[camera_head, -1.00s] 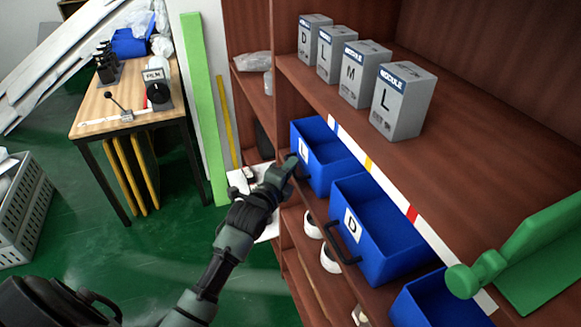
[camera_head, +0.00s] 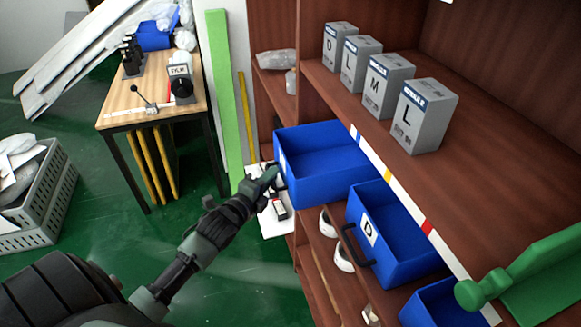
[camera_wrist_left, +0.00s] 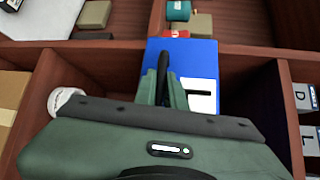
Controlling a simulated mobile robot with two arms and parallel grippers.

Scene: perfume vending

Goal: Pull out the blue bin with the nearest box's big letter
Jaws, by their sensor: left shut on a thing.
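The nearest grey box (camera_head: 424,115) on the upper shelf carries a big letter L. The blue bin (camera_head: 318,165) at the far end of the row sticks out well past the shelf edge. Its white label is seen too edge-on in the head view to read; in the left wrist view the label (camera_wrist_left: 200,93) on the blue front (camera_wrist_left: 207,55) is partly covered. My left gripper (camera_head: 270,181) is shut on this bin's black handle (camera_wrist_left: 165,68). Another blue bin (camera_head: 393,235), marked D, is beside it. My right gripper is not in view.
More grey boxes marked D (camera_head: 339,45), L (camera_head: 360,64) and M (camera_head: 387,86) stand behind the nearest one. A third blue bin (camera_head: 435,303) and a green object (camera_head: 530,265) are at lower right. A wooden table (camera_head: 130,100) stands left; green floor is open between.

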